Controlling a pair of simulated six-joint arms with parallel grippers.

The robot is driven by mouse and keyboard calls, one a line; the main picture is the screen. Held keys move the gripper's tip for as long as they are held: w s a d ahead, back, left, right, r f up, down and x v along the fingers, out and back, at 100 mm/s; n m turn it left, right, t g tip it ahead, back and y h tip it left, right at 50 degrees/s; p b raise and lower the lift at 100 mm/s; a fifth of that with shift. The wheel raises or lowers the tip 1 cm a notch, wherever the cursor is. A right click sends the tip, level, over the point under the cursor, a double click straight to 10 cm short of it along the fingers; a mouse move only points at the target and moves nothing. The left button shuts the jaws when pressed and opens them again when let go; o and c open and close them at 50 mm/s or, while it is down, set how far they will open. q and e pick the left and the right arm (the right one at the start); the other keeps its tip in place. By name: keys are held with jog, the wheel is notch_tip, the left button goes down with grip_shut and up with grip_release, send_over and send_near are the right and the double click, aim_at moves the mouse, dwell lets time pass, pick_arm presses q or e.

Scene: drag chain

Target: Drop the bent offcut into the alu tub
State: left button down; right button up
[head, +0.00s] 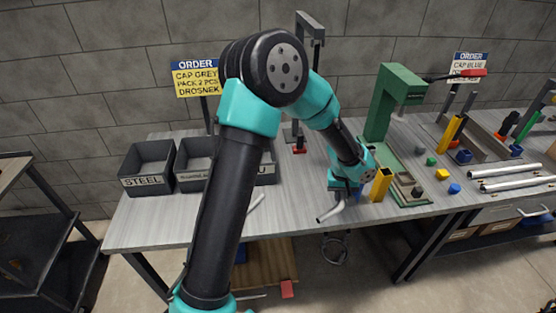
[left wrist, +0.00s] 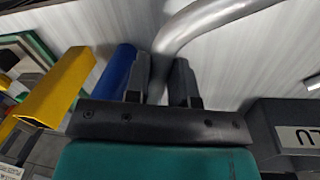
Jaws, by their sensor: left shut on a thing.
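The bent offcut (head: 331,212), a silver curved tube, is in my left gripper (head: 342,194) near the front edge of the table. In the left wrist view the offcut (left wrist: 205,25) curves up to the right, with its lower end between the fingers of my left gripper (left wrist: 160,82). The gripper is shut on it. The alu tub (head: 267,174) is a dark grey bin, mostly hidden behind my left arm; only its right part and a "U" show. The tub (left wrist: 285,125) also shows at the right of the left wrist view. My right gripper is not in view.
A yellow square tube (head: 381,184) stands close by the gripper, and a blue tube (left wrist: 117,78) is beside the fingers. Another silver piece (head: 254,204) lies near the alu tub. The steel tub (head: 147,168) stands at left. A green press (head: 385,105) stands behind.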

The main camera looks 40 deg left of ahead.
pick_arm(q)
jog(key=shift+w+d, duration=0.15)
jog(key=shift+d, duration=0.25)
jog(key=a+r+m, duration=0.1)
jog(key=a+r, duration=0.4)
jog(key=a, duration=0.8)
jog(key=a+r+m, duration=0.2)
jog(key=a+r, duration=0.3)
jog(key=a, duration=0.7)
jog(key=a+r+m, duration=0.2)
jog(key=a+r, duration=0.3)
jog(key=a, duration=0.8)
jog(key=shift+a+r+g, duration=0.15)
jog(key=shift+a+g, duration=0.15)
notch_tip(320, 180, down, 6)
jog(key=c, duration=0.9)
grip_release()
